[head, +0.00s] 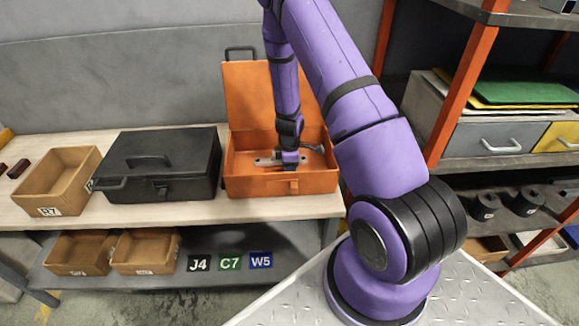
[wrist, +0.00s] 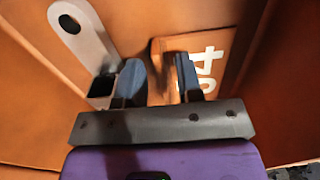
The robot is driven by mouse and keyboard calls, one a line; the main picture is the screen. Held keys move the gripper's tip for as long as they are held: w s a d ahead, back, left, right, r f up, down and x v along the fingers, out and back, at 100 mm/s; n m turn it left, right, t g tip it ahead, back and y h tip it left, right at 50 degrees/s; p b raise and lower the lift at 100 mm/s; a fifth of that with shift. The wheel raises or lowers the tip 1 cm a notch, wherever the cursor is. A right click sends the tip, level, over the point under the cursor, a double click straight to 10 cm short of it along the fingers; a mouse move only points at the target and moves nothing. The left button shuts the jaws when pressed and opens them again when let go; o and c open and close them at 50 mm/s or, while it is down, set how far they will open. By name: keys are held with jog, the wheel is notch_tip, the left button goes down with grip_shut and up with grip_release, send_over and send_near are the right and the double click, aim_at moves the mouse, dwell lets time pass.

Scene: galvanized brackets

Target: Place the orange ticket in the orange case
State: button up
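The orange case (head: 282,184) stands on the bench with its lid raised at the back. My gripper (head: 289,167) is down inside it. In the wrist view my gripper (wrist: 160,80) has its two dark fingers apart, with a gap between them. The orange ticket (wrist: 215,58), with white characters, is inside the case just beyond and below the fingers. The right finger hides part of it, and I see no firm hold on it. A grey metal bracket (wrist: 84,38) with a hole lies left of the fingers; it also shows in the head view (head: 266,161).
A closed black case (head: 160,165) stands left of the orange case, with a wooden bin (head: 57,180) farther left. Tickets J4 (head: 199,263), C7 (head: 231,262) and W5 (head: 261,260) are on the lower shelf's front. An orange-post rack (head: 463,80) stands at right.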

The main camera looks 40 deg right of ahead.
jog(key=shift+r, duration=0.1)
jog(key=s+a+r+m+t, duration=0.15)
jog(key=a+r, duration=0.25)
jog(key=r, duration=0.8)
jog(key=s+a+r+m+y, duration=0.1)
jog(key=s+a+r+m, duration=0.15)
jog(key=r, duration=1.05)
jog(key=s+a+r+m+t, duration=0.1)
jog(key=s+a+r, duration=0.25)
jog(key=r, duration=0.85)
jog(key=s+a+r+m+t, duration=0.1)
jog(key=s+a+r+m, duration=0.2)
jog(key=s+r, duration=0.3)
jog(key=s+a+r+m+t+h, duration=0.1)
jog(key=s+a+r+m, duration=0.2)
jog(key=s, duration=1)
notch_tip(320, 180, up, 3)
jog(key=shift+a+f+t, duration=0.1)
jog(key=shift+a+t, duration=0.1)
jog(key=shift+t, duration=0.15)
